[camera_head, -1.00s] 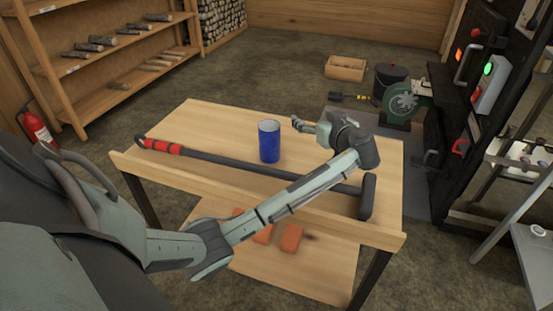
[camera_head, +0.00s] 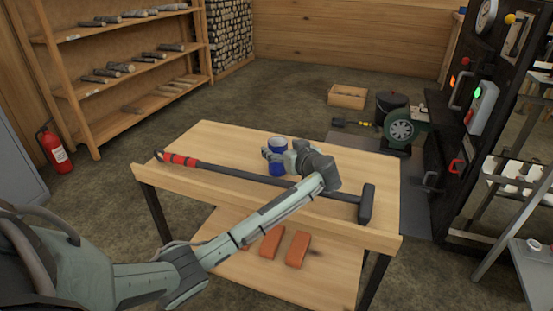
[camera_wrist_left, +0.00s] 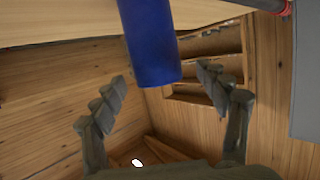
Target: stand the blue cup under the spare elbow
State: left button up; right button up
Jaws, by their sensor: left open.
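The blue cup (camera_head: 277,168) stands on the wooden table, behind the long hammer's handle. My left gripper (camera_head: 276,155) is open at the cup, its fingers partly covering the cup's upper part. In the left wrist view the blue cup (camera_wrist_left: 150,42) hangs down from the top edge of the picture, between the two spread fingers of my left gripper (camera_wrist_left: 162,78). Gaps show beside both fingertips, so no grip is seen. My right gripper is in neither view. I cannot pick out the spare elbow for sure.
A long-handled hammer (camera_head: 366,204) lies across the wooden table (camera_head: 230,137) in front of the cup, under my left arm. Orange bricks (camera_head: 298,248) lie on the shelf below. The dark evaporator front (camera_head: 455,150) and a metal stand (camera_head: 500,217) are at the right.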

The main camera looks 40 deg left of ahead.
pick_arm(q)
jog(key=x, duration=0.3)
jog(key=shift+w+a+f, duration=0.1)
jog(key=shift+w+a, duration=0.05)
jog(key=shift+w, duration=0.1)
jog(key=c, duration=1.4)
